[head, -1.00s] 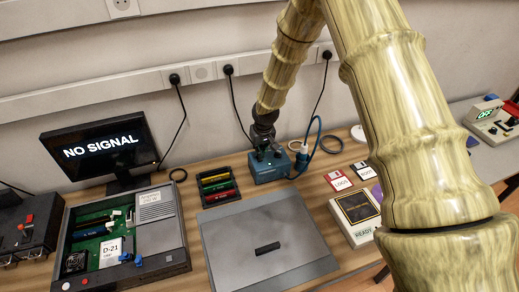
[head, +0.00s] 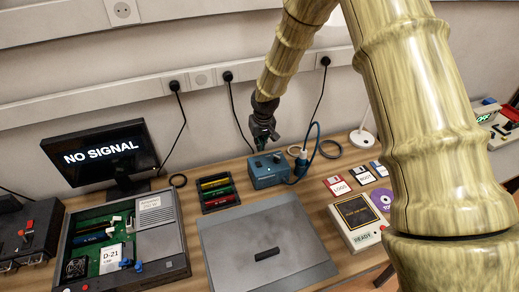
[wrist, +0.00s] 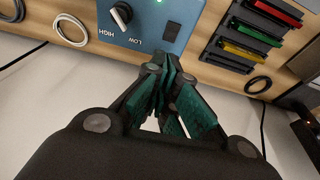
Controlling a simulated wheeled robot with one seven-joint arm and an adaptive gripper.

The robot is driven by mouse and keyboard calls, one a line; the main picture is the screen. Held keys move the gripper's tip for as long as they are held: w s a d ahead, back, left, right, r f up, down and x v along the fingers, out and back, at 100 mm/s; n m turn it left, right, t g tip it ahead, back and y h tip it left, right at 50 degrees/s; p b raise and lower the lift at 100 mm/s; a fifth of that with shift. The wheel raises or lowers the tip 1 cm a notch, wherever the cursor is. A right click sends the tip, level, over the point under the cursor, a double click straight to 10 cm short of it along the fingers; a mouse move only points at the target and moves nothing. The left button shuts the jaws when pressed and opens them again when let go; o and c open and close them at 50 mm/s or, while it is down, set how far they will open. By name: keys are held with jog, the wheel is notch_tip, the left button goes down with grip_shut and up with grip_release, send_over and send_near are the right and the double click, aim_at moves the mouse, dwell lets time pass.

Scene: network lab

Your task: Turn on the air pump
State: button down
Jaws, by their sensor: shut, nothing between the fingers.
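The air pump appears to be the blue box (head: 268,171) at the back of the bench, below the wall sockets. In the wrist view its blue panel (wrist: 147,38) shows a white-marked dial (wrist: 122,15) between HIGH and LOW, a dark rocker-like switch (wrist: 171,32), and a lit green lamp (wrist: 174,2) at the picture's top edge. My gripper (head: 264,143) is just above and behind the box, pointing down. In the wrist view my gripper (wrist: 168,68) is shut and empty, with its tips near the panel's edge by the switch. Contact cannot be told.
A grey flat case (head: 265,232) lies in front. A drive unit (head: 357,219) and floppy disks (head: 337,186) are right.

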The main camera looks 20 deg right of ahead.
jog(key=w+b+v, duration=0.1)
jog(key=b+v, duration=0.1)
jog(key=v, duration=0.5)
jog(key=shift+w+r, duration=0.2)
jog(key=shift+w, duration=0.1)
